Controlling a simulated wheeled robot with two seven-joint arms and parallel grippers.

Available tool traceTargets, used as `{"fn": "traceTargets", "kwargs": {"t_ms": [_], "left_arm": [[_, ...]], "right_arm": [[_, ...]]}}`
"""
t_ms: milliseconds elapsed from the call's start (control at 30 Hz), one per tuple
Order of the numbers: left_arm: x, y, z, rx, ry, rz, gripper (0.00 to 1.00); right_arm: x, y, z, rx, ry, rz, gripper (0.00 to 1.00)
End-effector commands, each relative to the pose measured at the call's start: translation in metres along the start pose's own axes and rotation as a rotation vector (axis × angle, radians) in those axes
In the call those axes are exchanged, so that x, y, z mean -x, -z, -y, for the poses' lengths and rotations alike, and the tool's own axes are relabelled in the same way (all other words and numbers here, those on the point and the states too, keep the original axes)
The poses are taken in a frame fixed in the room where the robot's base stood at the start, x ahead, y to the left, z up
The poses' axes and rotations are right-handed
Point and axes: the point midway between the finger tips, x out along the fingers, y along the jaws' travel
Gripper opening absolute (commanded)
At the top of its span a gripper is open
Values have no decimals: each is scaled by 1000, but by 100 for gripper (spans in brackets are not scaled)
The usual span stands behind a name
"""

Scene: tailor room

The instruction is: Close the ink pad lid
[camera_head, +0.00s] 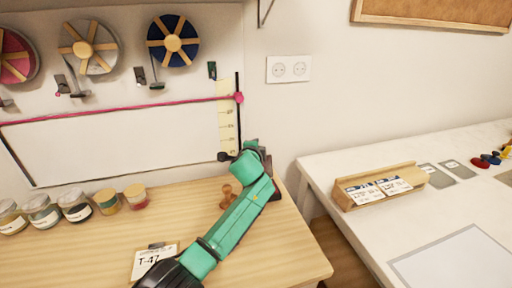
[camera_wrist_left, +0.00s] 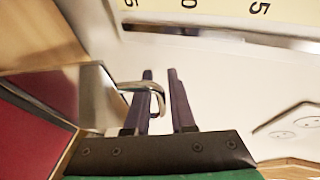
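The ink pad shows in the left wrist view as a dark red pad (camera_wrist_left: 38,115) at the lower left. A plate with a shiny face (camera_wrist_left: 98,95), apparently its raised lid, stands beside it, with a curved metal catch (camera_wrist_left: 142,88) at its edge. My left gripper (camera_wrist_left: 166,95) has its two dark fingers apart by a narrow gap. The catch overlaps the left finger; I cannot tell whether they touch. In the head view my green left arm reaches the back right of the wooden table, and mostly hides the ink pad, whose dark edge (camera_head: 276,190) shows. My right gripper is out of view.
A wooden stamp (camera_head: 228,195) stands left of my arm. A label card (camera_head: 155,258) lies near the front. Several jars (camera_head: 76,207) line the back left. A white table (camera_head: 340,225) with a card holder (camera_head: 380,186) is at right. The wooden table's left middle is clear.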

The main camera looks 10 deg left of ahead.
Motion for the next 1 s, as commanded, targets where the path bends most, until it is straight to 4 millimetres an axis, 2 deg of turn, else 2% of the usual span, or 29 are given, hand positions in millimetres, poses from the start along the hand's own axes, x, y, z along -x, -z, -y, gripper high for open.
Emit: {"fn": "traceTargets", "kwargs": {"t_ms": [100,167,200,1000], "left_arm": [[0,0,0,0,0,0,23],[0,0,0,0,0,0,4],[0,0,0,0,0,0,0],[0,0,-1,-3,-2,1,0]], "right_arm": [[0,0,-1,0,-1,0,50],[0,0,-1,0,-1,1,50],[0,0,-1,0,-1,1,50],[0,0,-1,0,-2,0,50]]}}
